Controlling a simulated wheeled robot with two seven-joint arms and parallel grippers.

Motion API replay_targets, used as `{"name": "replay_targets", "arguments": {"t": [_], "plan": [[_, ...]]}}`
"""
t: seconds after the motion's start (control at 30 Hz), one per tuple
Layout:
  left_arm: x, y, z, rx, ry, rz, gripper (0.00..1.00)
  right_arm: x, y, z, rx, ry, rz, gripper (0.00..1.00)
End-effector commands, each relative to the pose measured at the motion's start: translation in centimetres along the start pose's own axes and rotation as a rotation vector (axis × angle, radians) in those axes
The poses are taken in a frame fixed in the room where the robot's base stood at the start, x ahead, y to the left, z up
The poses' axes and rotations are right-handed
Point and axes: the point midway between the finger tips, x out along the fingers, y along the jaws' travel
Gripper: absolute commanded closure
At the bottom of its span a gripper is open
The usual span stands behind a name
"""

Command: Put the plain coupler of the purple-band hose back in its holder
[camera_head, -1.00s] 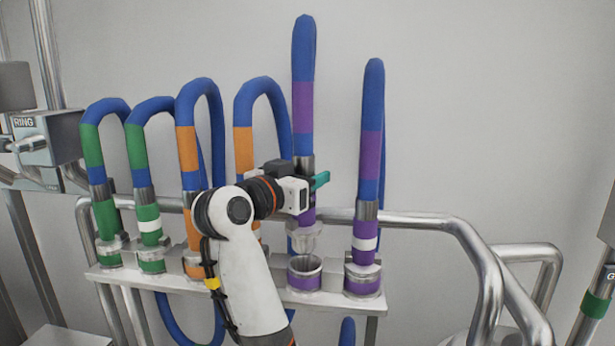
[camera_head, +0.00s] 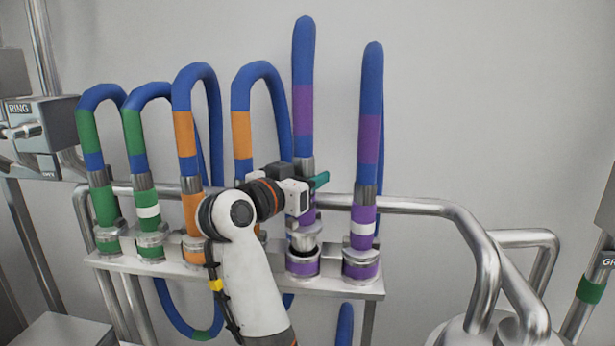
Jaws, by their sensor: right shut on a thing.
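The plain coupler (camera_head: 305,241) of the purple-band hose (camera_head: 303,110) is a silver end below a purple section with no white ring. My right gripper (camera_head: 313,186), with a teal fingertip showing, is shut on this hose end and hides part of it. The coupler is upright, its lower end at the mouth of its purple-banded holder (camera_head: 303,267). I cannot tell how deep it sits in the holder. My left gripper is not in view.
A second purple-band hose (camera_head: 371,120) with a white-ringed coupler (camera_head: 363,228) stands in the holder to the right. Orange-band hoses (camera_head: 185,135) and green-band hoses (camera_head: 136,140) stand to the left on the same shelf (camera_head: 340,291). A metal rail (camera_head: 420,206) runs behind.

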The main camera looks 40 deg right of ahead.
Motion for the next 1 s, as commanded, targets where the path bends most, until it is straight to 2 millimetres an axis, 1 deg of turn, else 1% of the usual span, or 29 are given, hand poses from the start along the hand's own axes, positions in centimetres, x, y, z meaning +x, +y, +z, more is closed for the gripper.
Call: {"name": "replay_targets", "arguments": {"t": [0.5,1.0], "plan": [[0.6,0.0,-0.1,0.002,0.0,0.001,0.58,0.0,0.0,-2.1,0.0,-0.001,0.001,0.96],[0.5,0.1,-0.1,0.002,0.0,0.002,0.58,0.0,0.0,-2.3,0.001,-0.002,0.0,0.96]]}}
